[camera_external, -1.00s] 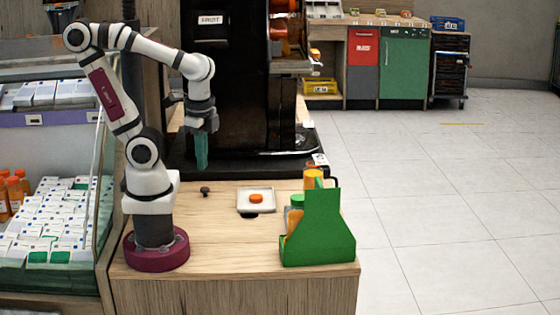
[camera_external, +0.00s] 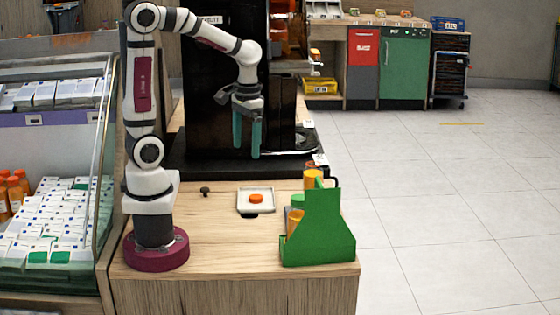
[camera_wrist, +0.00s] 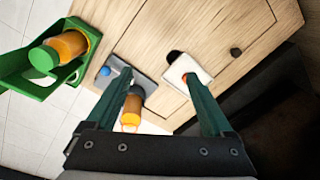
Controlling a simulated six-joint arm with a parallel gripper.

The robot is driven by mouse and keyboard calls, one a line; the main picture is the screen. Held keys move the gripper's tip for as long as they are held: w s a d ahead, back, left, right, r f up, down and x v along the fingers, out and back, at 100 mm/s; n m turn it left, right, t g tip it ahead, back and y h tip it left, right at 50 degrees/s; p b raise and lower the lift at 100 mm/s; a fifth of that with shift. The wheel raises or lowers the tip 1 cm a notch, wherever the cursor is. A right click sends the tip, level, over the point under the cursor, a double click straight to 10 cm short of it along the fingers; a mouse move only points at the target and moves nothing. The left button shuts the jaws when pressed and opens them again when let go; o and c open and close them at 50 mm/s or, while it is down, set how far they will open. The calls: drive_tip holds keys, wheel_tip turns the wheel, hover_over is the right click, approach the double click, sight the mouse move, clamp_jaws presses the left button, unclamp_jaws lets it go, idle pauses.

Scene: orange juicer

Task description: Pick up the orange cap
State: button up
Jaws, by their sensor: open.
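The orange cap (camera_external: 256,198) lies on a small square white tray (camera_external: 243,208) on the wooden counter. In the wrist view the tray (camera_wrist: 177,69) is partly covered by the right finger, and only a bit of the cap (camera_wrist: 185,77) shows beside that fingertip. My gripper (camera_external: 246,150) has two teal fingers pointing down. It is open and empty, well above the counter and above the tray in the external view. In the wrist view my gripper (camera_wrist: 157,74) has its fingers wide apart.
A green carrier (camera_external: 318,230) with bottles stands right of the tray. An orange bottle (camera_wrist: 132,108) shows between the fingers in the wrist view. A small dark knob (camera_external: 205,191) is left of the tray. A black machine (camera_external: 225,100) stands behind. The counter's front is clear.

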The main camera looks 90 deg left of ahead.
drive_tip(key=w+a+f+n, duration=0.2)
drive_tip(key=a+f+n, duration=0.1)
drive_tip(key=a+n, duration=0.4)
drive_tip(key=n, duration=0.4)
hover_over(256, 196)
drive_tip(key=d, duration=0.1)
wheel_tip(256, 196, down, 3)
drive_tip(key=shift+h, duration=0.3)
drive_tip(key=f, duration=1)
drive_tip(key=a+f, duration=0.1)
drive_tip(key=f, duration=0.4)
drive_tip(key=shift+f, duration=0.25)
clamp_jaws()
